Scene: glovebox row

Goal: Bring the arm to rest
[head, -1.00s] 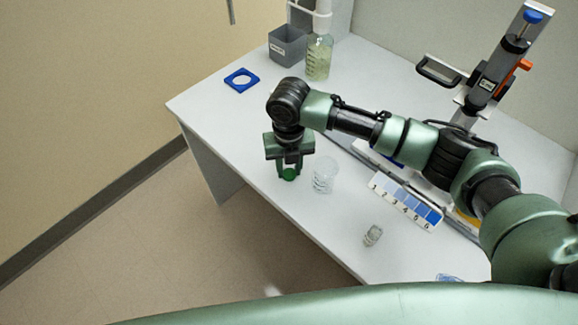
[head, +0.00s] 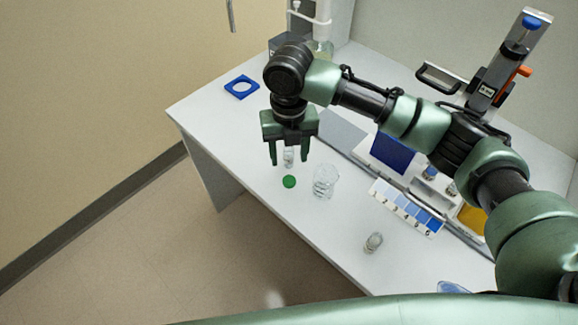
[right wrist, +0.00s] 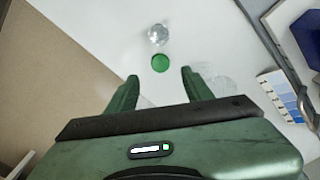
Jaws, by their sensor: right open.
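My right gripper (head: 289,160) is open and empty. It hangs above the white bench near its front left edge. A green disc, perhaps a cap (head: 289,181), lies on the bench just below the fingertips; the disc also shows in the right wrist view (right wrist: 160,63), ahead of the open fingers (right wrist: 159,75). A small clear vial (head: 289,157) stands behind it, seen between the fingers. It shows beyond the disc in the right wrist view (right wrist: 158,35). My left gripper is not in view.
A clear beaker (head: 324,181) stands right of the disc. A small glass vial (head: 373,242) and a numbered blue colour card (head: 408,208) are further right. A blue square holder (head: 241,87) lies at the back left.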

